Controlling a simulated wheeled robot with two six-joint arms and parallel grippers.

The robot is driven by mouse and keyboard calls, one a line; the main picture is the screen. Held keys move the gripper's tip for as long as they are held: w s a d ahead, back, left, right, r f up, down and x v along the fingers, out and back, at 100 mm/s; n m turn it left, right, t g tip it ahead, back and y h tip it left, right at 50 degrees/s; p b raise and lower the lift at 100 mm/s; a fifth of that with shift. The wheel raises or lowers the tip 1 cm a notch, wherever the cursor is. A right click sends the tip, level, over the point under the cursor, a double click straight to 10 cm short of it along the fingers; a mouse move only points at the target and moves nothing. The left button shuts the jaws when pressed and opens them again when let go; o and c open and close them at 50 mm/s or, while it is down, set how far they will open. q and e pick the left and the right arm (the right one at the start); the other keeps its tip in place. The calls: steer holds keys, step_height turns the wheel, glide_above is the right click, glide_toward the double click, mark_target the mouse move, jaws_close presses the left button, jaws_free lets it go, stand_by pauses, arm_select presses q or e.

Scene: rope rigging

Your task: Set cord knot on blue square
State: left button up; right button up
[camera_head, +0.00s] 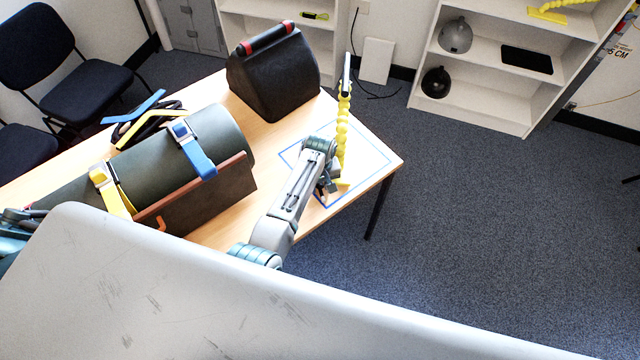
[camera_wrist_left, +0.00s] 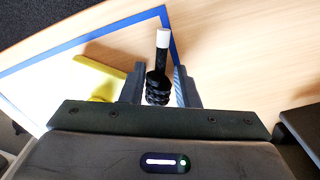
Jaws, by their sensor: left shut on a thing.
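The blue square (camera_head: 378,148) is a blue outline on the wooden table's right end; its corner and edges (camera_wrist_left: 110,24) also show in the left wrist view. My left gripper (camera_head: 327,190) is low over the square's near part. In the left wrist view its jaws (camera_wrist_left: 158,78) are shut on the cord knot (camera_wrist_left: 157,88), a black coiled lump with a straight black end and white tip (camera_wrist_left: 163,38). The knot appears just inside one blue edge; whether it touches the table I cannot tell. In the head view the knot is not clear. My right gripper is not in view.
A yellow beaded post (camera_head: 343,125) stands upright beside my left gripper. A black bag-like block (camera_head: 273,78), a green roll (camera_head: 215,128) with blue and yellow straps, and a brown board (camera_head: 205,200) are on the table (camera_head: 215,85). White shelves (camera_head: 470,105) stand behind.

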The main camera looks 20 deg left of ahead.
mark_target(320, 189)
arm_select(q)
steer(key=shift+f, duration=0.1)
steer(key=o, duration=1.1)
steer(key=shift+c, duration=0.2)
steer(key=shift+r, duration=0.5)
step_height(320, 189, up, 11)
steer(key=b, duration=0.2)
steer(key=shift+r, duration=0.15)
